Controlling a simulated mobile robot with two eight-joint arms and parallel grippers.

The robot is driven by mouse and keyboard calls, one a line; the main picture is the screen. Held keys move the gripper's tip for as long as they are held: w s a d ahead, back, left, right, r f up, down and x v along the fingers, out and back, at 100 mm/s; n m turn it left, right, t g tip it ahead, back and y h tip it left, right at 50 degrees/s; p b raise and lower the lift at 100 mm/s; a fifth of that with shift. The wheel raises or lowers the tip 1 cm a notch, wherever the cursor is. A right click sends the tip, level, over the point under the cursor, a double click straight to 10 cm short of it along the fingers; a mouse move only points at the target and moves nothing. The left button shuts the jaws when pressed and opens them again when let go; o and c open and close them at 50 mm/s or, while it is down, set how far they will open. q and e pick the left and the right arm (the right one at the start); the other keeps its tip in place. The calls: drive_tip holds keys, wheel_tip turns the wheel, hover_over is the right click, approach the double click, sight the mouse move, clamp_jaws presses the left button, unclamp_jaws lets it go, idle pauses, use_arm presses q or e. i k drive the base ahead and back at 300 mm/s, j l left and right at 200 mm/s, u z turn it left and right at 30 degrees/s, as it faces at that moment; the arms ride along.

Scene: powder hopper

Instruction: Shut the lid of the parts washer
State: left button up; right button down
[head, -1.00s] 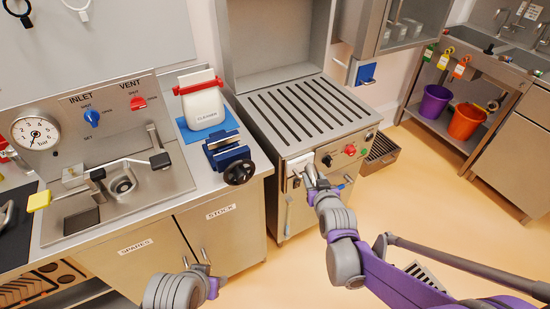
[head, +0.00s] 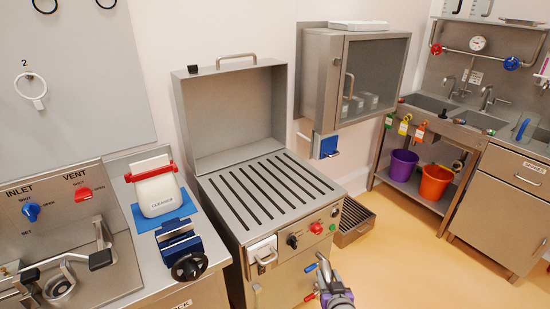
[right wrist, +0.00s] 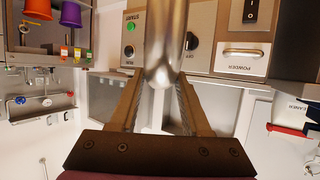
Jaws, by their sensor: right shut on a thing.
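The washer (head: 262,205) is a steel cabinet with a slotted top. Its lid (head: 230,115) stands raised upright at the back, with a bar handle (head: 236,57) on its upper edge. My right gripper (head: 326,275) is low in front of the cabinet's right front corner, well below and apart from the lid. In the right wrist view its fingers (right wrist: 160,95) are closed on a shiny metal rod (right wrist: 165,40); what the rod belongs to is unclear. My left gripper is out of the head view.
The front panel has a red knob (head: 316,228) and a white powder drawer (head: 263,250). A blue vise (head: 180,248) and cleaner bottle (head: 158,190) stand on the left counter. A wall cabinet (head: 365,80) hangs right of the lid.

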sight(231, 113)
drive_tip(key=i+l+u, duration=0.1)
drive_tip(key=l, duration=0.25)
drive_tip(key=i+l, duration=0.25)
drive_tip(key=i+l+u, duration=0.15)
drive_tip(key=l, duration=0.3)
drive_tip(key=i+l+u, duration=0.1)
drive_tip(key=l, duration=0.25)
drive_tip(key=i+l+u, duration=0.1)
drive_tip(key=l, duration=0.3)
drive_tip(key=i, duration=0.1)
